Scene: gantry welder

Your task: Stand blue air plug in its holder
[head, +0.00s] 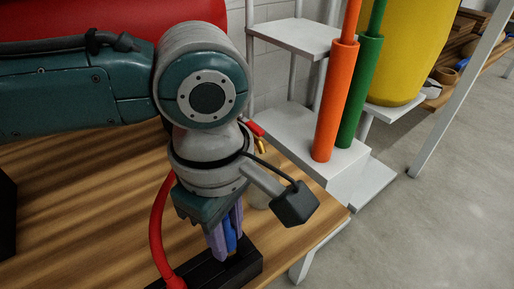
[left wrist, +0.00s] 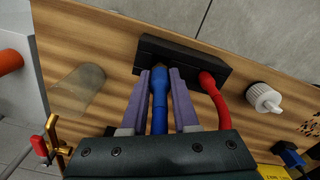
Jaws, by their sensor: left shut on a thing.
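My left gripper (head: 228,238) points down over the wooden table. Its purple fingers are shut on the blue air plug (head: 231,236), which also shows between them in the left wrist view (left wrist: 159,103). The black holder block (head: 247,267) is just below the fingertips, and also shows in the left wrist view (left wrist: 190,52). The tip of the blue plug is at the left part of the holder in the left wrist view. I cannot tell whether it is inside a hole or only above it. My right gripper is out of view.
A red plug with a red hose (left wrist: 210,84) stands at the holder's right part, close beside my finger. A white ribbed cap (left wrist: 263,97), a pale translucent cup (left wrist: 80,88) and a brass clamp (left wrist: 52,134) are nearby. Orange (head: 336,100) and green cylinders stand beyond the table edge.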

